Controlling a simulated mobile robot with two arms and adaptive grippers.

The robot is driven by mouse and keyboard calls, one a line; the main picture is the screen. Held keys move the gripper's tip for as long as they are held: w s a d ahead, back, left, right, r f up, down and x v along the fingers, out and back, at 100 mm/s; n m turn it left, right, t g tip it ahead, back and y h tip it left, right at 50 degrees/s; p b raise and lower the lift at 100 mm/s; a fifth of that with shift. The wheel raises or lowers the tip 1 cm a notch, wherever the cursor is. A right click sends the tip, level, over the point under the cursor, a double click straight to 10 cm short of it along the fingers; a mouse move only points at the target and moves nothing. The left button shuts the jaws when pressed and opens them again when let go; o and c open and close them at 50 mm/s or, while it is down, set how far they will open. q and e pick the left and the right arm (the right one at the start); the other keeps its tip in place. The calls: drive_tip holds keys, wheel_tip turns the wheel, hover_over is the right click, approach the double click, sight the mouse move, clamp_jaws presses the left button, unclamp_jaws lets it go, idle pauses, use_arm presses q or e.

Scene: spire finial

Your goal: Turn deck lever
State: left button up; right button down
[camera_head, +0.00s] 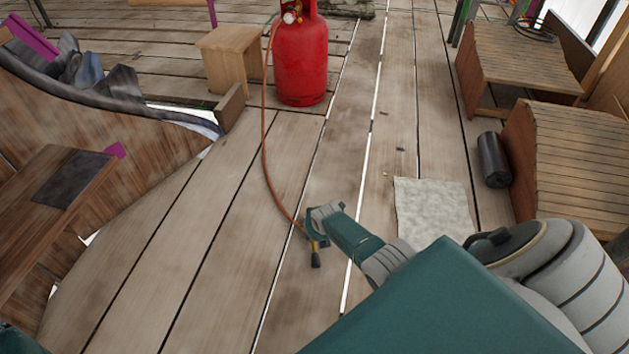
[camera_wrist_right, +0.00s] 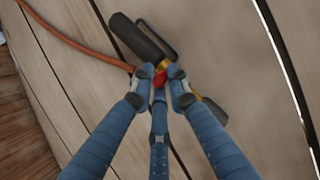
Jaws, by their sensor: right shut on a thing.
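My right gripper (camera_head: 315,238) reaches low over the deck planks, shut on a torch-like tool at the end of an orange hose. In the right wrist view, the fingertips (camera_wrist_right: 160,88) close around the tool's middle by a small red and brass-coloured part (camera_wrist_right: 160,76). The tool's dark handle (camera_wrist_right: 138,40) sticks out past the fingers, with a thin black loop beside it. In the head view only the tool's dark end (camera_head: 316,259) shows below the gripper. I cannot make out a separate deck lever. My left gripper is out of view.
The orange hose (camera_head: 265,130) runs back to a red gas cylinder (camera_head: 301,62). A wooden stool (camera_head: 229,58) stands left of it. A pale mat (camera_head: 433,208) and a black roll (camera_head: 494,160) lie right. Slatted wooden boxes (camera_head: 580,150) line the right side. Planks left of my gripper are clear.

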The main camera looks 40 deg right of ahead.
drive_tip(key=shift+s+a+f, duration=0.15)
drive_tip(key=shift+a+f, duration=0.05)
drive_tip(key=shift+a, duration=0.05)
drive_tip(key=c, duration=1.8)
unclamp_jaws()
drive_tip(key=shift+o, duration=0.2)
drive_tip(key=shift+d, duration=0.1)
drive_tip(key=shift+r, duration=0.1)
drive_tip(key=shift+s+d+r, duration=0.1)
drive_tip(key=shift+s+r, duration=0.05)
drive_tip(key=shift+r, duration=0.35)
drive_tip(key=v, duration=1)
drive_tip(key=shift+s+a+r, duration=0.2)
drive_tip(key=shift+a+r, duration=0.1)
drive_tip(key=shift+r, duration=0.05)
